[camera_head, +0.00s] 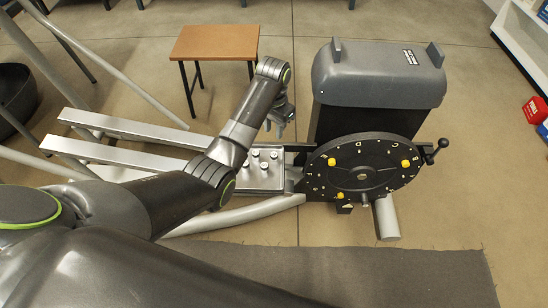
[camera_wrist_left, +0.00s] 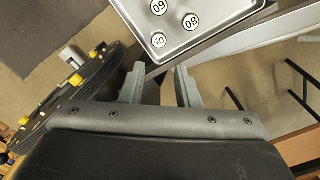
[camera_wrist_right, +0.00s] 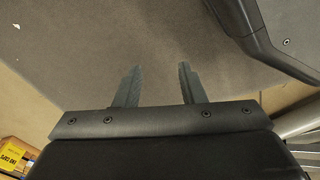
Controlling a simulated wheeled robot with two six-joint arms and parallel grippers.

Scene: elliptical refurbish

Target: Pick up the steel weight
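Several small round steel weights (camera_head: 264,166) stand on a shallow metal tray (camera_head: 262,184) on the exercise machine. In the left wrist view, three pale discs with dark numbers show in the tray (camera_wrist_left: 222,12): one weight marked 10 (camera_wrist_left: 159,40), one marked 08 (camera_wrist_left: 190,20) and one marked 09 (camera_wrist_left: 158,7). My left gripper (camera_head: 281,122) is above the tray's far right side, apart from the weights. Its fingers (camera_wrist_left: 160,78) are open and empty, with the tray beyond their tips. My right gripper (camera_wrist_right: 160,75) is open and empty over the grey mat; it is not seen in the head view.
A black dial wheel (camera_head: 362,174) with yellow pegs and a crank stands right of the tray, before a grey housing (camera_head: 380,75). Metal rails (camera_head: 125,125) run left. A small brown table (camera_head: 216,42) stands behind. A grey mat (camera_head: 330,273) lies in front.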

